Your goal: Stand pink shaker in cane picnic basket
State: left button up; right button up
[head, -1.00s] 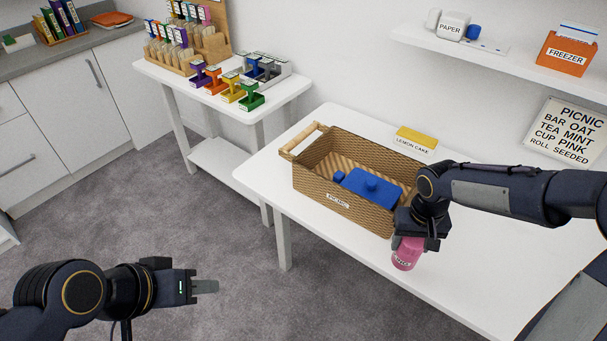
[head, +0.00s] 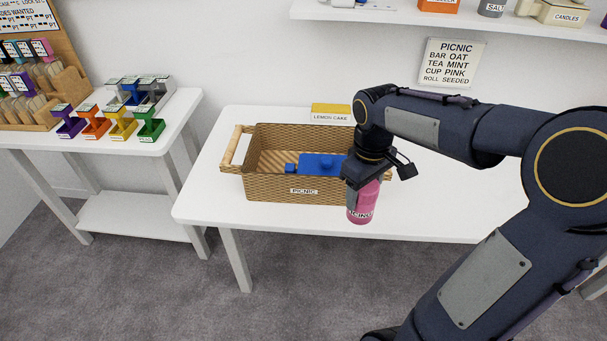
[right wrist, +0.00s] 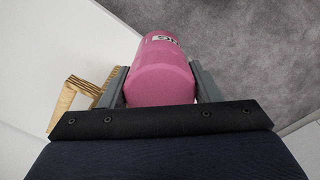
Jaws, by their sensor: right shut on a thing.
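The pink shaker (head: 361,205) hangs upright in my right gripper (head: 366,187), in front of the right front corner of the basket. In the right wrist view the pink shaker (right wrist: 162,75) sits between both fingers. The cane picnic basket (head: 270,187) stands on the white table, with a PICNIC label on its front and a pale wooden handle at its left end. A blue lidded container (head: 322,164) and a small blue piece lie inside it. My arm hides the basket's right end in part. My left gripper is out of the head view.
A yellow LEMON CAKE box (head: 331,112) lies behind the basket. The white table (head: 205,200) is clear left of the basket. A side table at left holds coloured stands (head: 122,124). A shelf (head: 400,14) runs above, with a PICNIC list (head: 452,63) below it.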

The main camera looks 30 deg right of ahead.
aim_at(274, 164)
jog(key=i, duration=0.9)
